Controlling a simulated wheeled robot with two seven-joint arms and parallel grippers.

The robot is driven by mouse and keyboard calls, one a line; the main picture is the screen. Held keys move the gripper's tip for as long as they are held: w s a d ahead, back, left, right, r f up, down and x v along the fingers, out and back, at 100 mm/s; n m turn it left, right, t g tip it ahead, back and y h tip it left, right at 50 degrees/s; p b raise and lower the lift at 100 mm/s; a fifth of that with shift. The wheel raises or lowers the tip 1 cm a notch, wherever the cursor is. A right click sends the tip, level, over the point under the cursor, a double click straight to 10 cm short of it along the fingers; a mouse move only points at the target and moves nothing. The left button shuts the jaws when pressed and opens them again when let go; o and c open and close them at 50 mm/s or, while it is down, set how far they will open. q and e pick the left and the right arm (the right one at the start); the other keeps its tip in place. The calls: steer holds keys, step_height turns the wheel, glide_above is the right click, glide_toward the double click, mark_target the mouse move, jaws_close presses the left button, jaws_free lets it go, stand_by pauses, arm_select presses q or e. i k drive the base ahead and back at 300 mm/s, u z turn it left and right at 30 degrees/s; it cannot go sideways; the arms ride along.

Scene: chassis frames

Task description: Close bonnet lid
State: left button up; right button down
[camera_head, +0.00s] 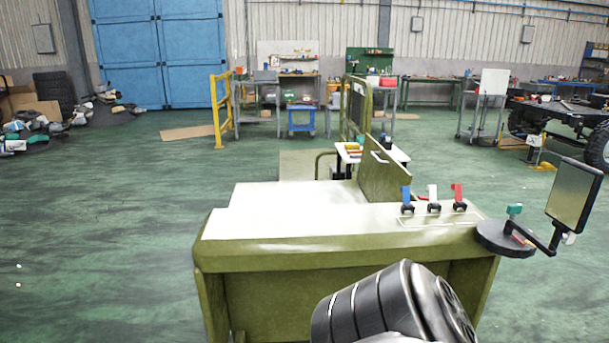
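An olive-green chassis frame (340,255) with a pale flat top stands in front of me. An olive panel (385,172) with a light handle stands raised and tilted at the back right of the top; it may be the bonnet lid, but I cannot tell for sure. Behind it is a taller upright olive frame (356,105) with a dark inset. A dark, ridged link of one of my arms covers part of the chassis front at the bottom. No gripper fingers show in this view.
Blue, white and red levers (433,205) stand on the right of the top. A mirror (574,193) on a black arm sticks out at the right from a round black base (505,238). A small white table (372,153) stands behind. The green floor at left is open.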

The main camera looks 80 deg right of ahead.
mark_target(379, 176)
steer(key=z, duration=3.05)
steer(key=i, duration=1.65)
steer(key=u, duration=0.25)
steer(key=k, duration=0.65)
steer(key=z, duration=1.05)
